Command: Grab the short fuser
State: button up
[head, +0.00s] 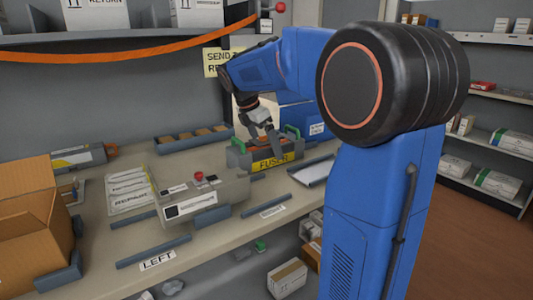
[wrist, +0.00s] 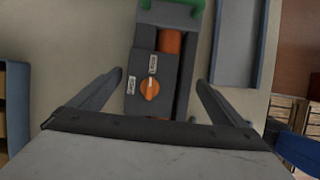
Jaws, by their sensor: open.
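A dark grey fuser (head: 262,157) with green handles and a yellow label reading "FUSER" sits on the workbench in the head view. In the wrist view the fuser (wrist: 148,88) lies lengthwise between my fingers, with a green end at the top, an orange roller and an orange knob. My gripper (wrist: 147,88) is open, one finger on each side of the fuser and apart from it. In the head view my gripper (head: 263,132) is above the fuser, pointing down. The fuser's near end is hidden by the gripper body in the wrist view.
A grey box with a red button (head: 199,177) stands left of the fuser. A blue tray (head: 193,139) lies behind it. A white-and-blue tray (head: 312,173) lies to its right. A cardboard box (head: 30,225) is at the far left. An orange strap (head: 130,54) hangs along the shelf above.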

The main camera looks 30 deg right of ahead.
jog(key=shift+d+f, duration=0.1)
jog(key=shift+f, duration=0.2)
jog(key=shift+c, duration=0.7)
jog(key=c, duration=2)
jog(key=shift+r, duration=0.1)
